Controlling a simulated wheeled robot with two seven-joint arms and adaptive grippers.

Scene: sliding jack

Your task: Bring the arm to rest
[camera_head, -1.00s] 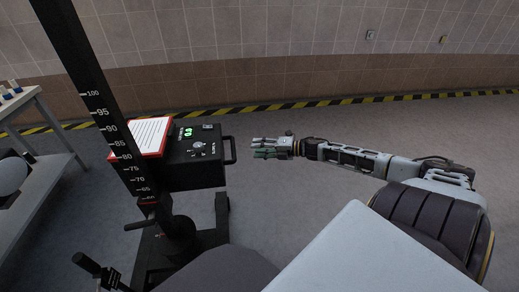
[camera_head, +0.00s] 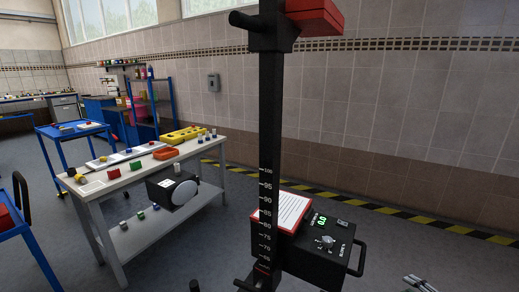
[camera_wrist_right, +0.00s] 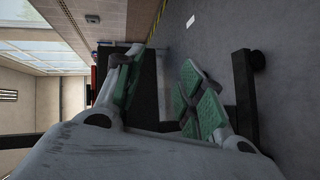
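My right gripper (camera_head: 420,284) shows only in part at the bottom right of the head view, a little to the right of the black control box (camera_head: 318,262) and apart from it. In the right wrist view my right gripper (camera_wrist_right: 163,88) has its two green-padded fingers spread, with nothing between them. The black post (camera_head: 268,130) with a number scale stands upright left of the box, its red top part (camera_head: 315,15) cut by the upper edge. My left gripper is not in view.
A white workbench (camera_head: 110,183) with coloured items stands at the left, with a black device with a round pale disc (camera_head: 183,190) by it. A blue cart (camera_head: 72,132) and shelves are farther back. Floor between bench and post is open.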

